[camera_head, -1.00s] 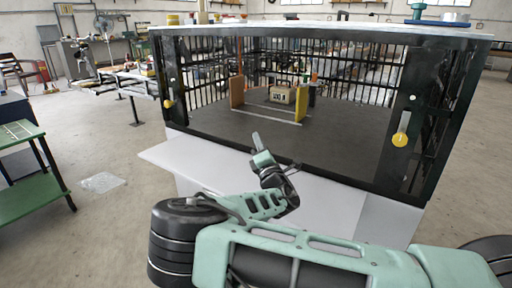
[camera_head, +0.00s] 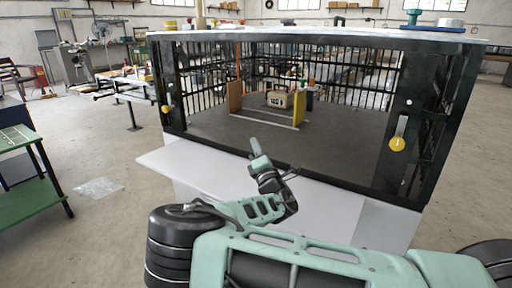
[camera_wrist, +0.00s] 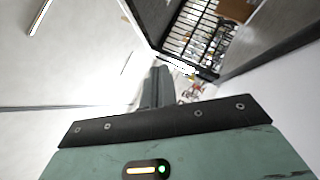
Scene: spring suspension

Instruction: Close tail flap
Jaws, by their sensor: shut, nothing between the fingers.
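The pale grey tail flap (camera_head: 185,163) hangs open below the front edge of the dark barred box (camera_head: 215,132), its left corner jutting out past the box. Much of it is hidden behind my arm. My gripper (camera_head: 255,147) is shut and empty, pointing up in front of the box opening, near the box's lower front edge. In the wrist view the shut fingers (camera_wrist: 159,84) show between a pale surface and the bars. I cannot tell whether the gripper touches the flap.
Inside the box stand a wooden board (camera_head: 234,96), a yellow board (camera_head: 299,104) and a small beige case (camera_head: 278,99). Yellow-knobbed latches (camera_head: 397,144) sit on the front posts.

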